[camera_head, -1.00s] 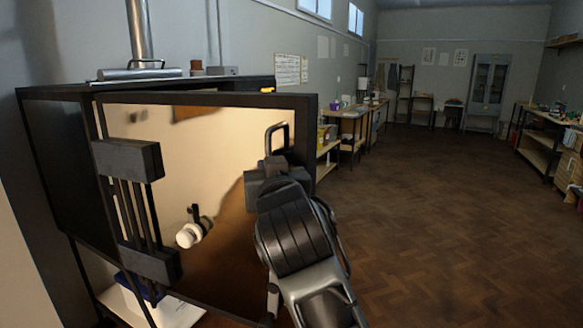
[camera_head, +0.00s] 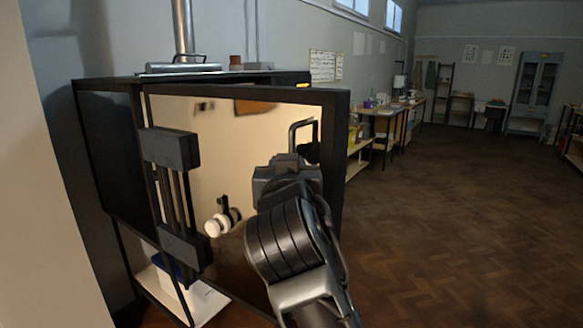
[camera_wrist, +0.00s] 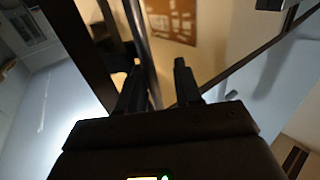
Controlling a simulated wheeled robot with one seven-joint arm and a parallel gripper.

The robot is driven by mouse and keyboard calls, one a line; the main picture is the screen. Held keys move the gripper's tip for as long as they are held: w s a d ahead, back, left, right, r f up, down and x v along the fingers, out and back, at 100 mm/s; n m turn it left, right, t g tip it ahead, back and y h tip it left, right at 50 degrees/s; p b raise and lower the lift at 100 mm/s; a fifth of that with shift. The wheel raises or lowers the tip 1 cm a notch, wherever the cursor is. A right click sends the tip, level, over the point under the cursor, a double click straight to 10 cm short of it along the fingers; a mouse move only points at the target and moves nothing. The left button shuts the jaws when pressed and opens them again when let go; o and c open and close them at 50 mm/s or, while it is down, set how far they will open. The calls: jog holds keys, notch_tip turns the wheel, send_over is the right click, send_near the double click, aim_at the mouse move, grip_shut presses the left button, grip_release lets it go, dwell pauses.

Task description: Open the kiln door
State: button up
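The kiln (camera_head: 103,150) is a dark-framed box at the left in the head view. Its door (camera_head: 215,125) has a shiny tan face, with dark hinge blocks (camera_head: 170,148) on the left. The door's right edge stands out past the kiln's top, so it looks ajar. A dark loop handle (camera_head: 304,124) is near the door's right edge. My gripper (camera_head: 287,163) is at the handle and hides its lower part. In the wrist view my gripper's two fingers (camera_wrist: 158,75) stand apart, with a grey bar (camera_wrist: 140,45) between them. A gap shows right of the bar; contact is unclear.
A white knob-like fitting (camera_head: 217,224) sits at the door's lower part. A flue pipe (camera_head: 184,35) rises above the kiln. Worktables (camera_head: 385,112) line the wall beyond. The wood floor (camera_head: 450,230) to the right is clear.

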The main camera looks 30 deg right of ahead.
jog(key=shift+s+d, duration=0.1)
jog(key=shift+d, duration=0.1)
dwell(0.3)
jog(key=b+v, duration=0.2)
jog(key=v, duration=0.5)
jog(key=shift+s+a, duration=0.25)
jog(key=shift+s, duration=0.05)
jog(key=shift+f, duration=0.1)
jog(key=s+a+f+n+y, duration=0.2)
jog(key=s+f+n+y, duration=0.2)
jog(key=s+f, duration=0.5)
jog(key=s+a+f+n+y, duration=0.2)
jog(key=s+f+n+y, duration=0.25)
jog(key=f, duration=0.85)
jog(key=s+f+m+y, duration=0.1)
jog(key=s+f, duration=0.1)
jog(key=s, duration=2.1)
jog(key=shift+s+d+m, duration=0.25)
jog(key=shift+d+m, duration=0.1)
jog(key=shift+y, duration=0.25)
